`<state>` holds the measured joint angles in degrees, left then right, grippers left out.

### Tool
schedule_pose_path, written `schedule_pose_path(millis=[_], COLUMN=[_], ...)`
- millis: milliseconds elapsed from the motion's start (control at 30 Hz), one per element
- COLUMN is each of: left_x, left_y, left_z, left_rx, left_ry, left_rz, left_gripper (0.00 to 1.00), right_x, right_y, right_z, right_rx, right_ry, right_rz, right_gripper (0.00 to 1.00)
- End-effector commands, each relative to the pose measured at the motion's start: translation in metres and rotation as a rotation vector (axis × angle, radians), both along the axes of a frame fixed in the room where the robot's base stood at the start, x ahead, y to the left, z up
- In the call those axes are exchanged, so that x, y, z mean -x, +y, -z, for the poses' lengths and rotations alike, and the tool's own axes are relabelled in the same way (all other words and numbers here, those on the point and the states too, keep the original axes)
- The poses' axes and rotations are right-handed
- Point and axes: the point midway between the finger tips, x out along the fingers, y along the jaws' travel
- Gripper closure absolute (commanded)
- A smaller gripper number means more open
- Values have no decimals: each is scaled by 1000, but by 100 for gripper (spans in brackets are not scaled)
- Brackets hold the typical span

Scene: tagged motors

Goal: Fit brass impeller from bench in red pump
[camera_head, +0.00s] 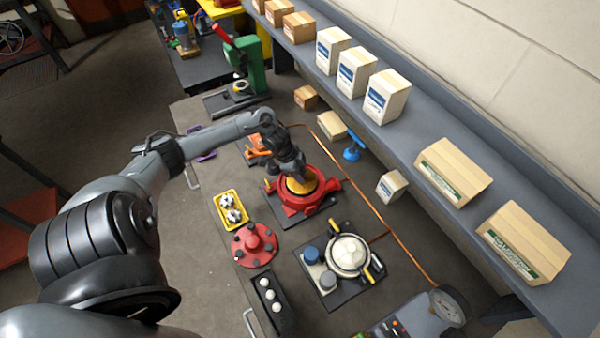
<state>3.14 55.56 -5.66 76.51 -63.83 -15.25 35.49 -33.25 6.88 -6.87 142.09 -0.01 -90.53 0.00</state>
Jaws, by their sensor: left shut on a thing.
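The red pump (291,203) sits on a dark base plate on the bench (210,265), near the middle of the head view. My left gripper (297,176) reaches in from the left and points down over the pump's opening. It is shut on the brass impeller (301,187), a yellow-gold piece at the pump's mouth. The gripper hides part of the impeller, and I cannot tell whether it is fully seated. My right gripper is not in view.
A red flanged cover (255,245) and a yellow tray (232,209) with metal parts lie in front of the pump. A white-domed unit (349,254) stands to its right. A copper pipe (400,242) runs behind. Boxes line the shelf (405,130).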

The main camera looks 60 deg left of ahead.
Motion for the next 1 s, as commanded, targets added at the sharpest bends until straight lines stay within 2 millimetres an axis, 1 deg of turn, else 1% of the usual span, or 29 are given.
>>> schedule_pose_path(millis=[467, 733, 1000], left_x=[-1, 0, 0], left_y=[0, 1, 1], left_z=[-1, -1, 0], left_rx=[0, 0, 0], left_ry=[-3, -1, -2], left_rz=[-1, 0, 0], left_gripper=[100, 100, 100], right_x=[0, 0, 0], right_y=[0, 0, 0], right_z=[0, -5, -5], right_rx=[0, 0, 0], right_ry=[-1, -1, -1], right_rz=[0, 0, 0], right_gripper=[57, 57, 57])
